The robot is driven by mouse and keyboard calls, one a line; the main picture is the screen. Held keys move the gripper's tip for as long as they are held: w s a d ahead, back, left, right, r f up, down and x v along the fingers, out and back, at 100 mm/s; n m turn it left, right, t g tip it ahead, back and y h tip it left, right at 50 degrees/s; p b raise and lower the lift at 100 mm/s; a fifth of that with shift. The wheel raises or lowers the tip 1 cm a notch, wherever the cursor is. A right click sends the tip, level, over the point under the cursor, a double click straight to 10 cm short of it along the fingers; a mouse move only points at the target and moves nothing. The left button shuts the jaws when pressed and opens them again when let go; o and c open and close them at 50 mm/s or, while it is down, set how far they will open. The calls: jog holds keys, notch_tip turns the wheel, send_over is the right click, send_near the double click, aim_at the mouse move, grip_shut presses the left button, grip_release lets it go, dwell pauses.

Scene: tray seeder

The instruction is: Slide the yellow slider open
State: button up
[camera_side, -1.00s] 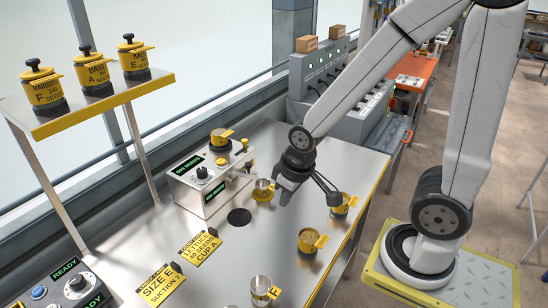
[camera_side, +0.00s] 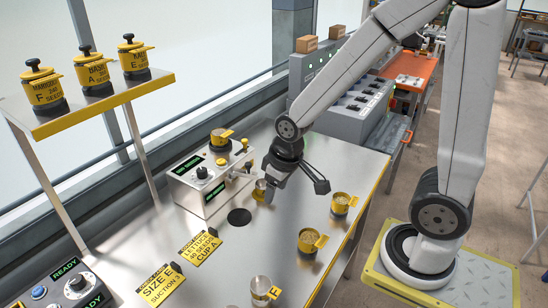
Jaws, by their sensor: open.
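My gripper (camera_side: 269,198) is in the middle of the bench, right of the grey dispenser box, and points down. It is open; its fingers look dark and close to a small metal cup (camera_side: 259,190) with yellow trim, which it partly hides. Whether they touch cannot be told. The grey dispenser box (camera_side: 205,190) carries a yellow canister (camera_side: 220,138) on top and small yellow parts, one of them a knob-like piece (camera_side: 245,144) at its right end. I cannot tell for sure which yellow part is the slider.
Yellow cups stand at the bench's right (camera_side: 340,204) and front right (camera_side: 308,242), with a metal cup (camera_side: 261,289) at the front. A shelf (camera_side: 105,104) holds seed jars at left. Yellow cards (camera_side: 200,247) lie on the bench, near a dark round hole (camera_side: 239,217).

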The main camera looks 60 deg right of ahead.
jog(key=w+d+r+n+g, duration=0.1)
jog(key=w+d, duration=0.3)
jog(key=w, duration=0.5)
jog(key=w+d+r, duration=0.2)
jog(key=w+d, duration=0.3)
jog(key=w, duration=0.3)
jog(key=n+g, duration=0.1)
jog(key=n, duration=0.1)
send_over(245, 140)
jog(key=shift+f, duration=0.35)
jog(key=shift+f, duration=3.9)
grip_shut()
